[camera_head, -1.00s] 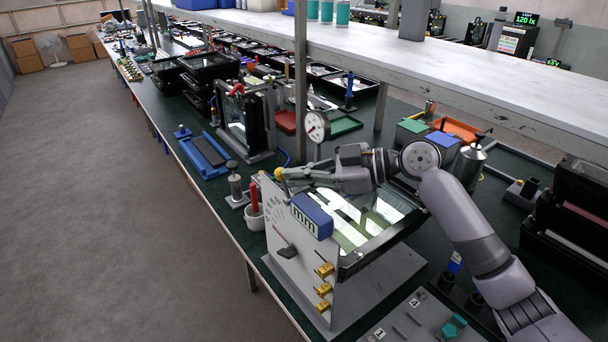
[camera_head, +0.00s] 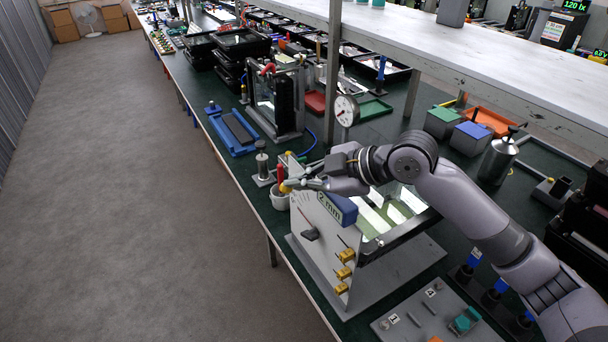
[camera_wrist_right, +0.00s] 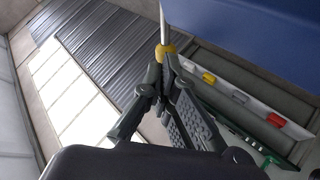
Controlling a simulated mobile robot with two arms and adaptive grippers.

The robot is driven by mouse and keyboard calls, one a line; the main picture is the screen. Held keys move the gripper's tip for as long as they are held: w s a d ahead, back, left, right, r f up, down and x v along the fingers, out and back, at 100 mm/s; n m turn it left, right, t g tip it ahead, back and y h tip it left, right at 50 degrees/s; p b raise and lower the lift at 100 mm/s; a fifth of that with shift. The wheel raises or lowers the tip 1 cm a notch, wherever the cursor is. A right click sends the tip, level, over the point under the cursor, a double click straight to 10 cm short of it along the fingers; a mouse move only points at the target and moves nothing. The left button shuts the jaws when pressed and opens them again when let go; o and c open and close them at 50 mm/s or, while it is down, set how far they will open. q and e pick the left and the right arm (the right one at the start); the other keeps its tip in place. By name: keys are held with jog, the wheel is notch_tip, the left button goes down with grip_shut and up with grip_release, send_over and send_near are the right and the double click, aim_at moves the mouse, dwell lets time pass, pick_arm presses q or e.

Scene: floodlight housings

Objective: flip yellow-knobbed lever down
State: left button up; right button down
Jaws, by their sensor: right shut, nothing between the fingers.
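The yellow knob (camera_head: 284,188) sits at the left edge of the white upright panel (camera_head: 326,240) of a bench fixture. In the right wrist view, the yellow knob (camera_wrist_right: 166,50) is on the end of a thin pale rod, just beyond my fingertips. My right gripper (camera_head: 292,185) is shut and empty, with its tips at the knob. In the wrist view the fingertips (camera_wrist_right: 165,78) appear to touch the knob, though I cannot be sure of contact. The lever's pivot is hidden in the head view. My left gripper is not in view.
A blue block marked "2 mm" (camera_head: 338,207) is on the fixture beside my right gripper. Brass fittings (camera_head: 345,263) stick out from the panel. A white cup (camera_head: 279,198) with a red-handled tool and a dial gauge (camera_head: 346,110) stand close by. The aisle floor (camera_head: 130,220) is clear.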

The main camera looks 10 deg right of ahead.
jog(key=shift+d, duration=0.1)
jog(key=shift+w+d+f, duration=0.2)
jog(key=shift+w+d, duration=0.1)
jog(key=shift+d, duration=0.35)
jog(key=shift+r, duration=0.1)
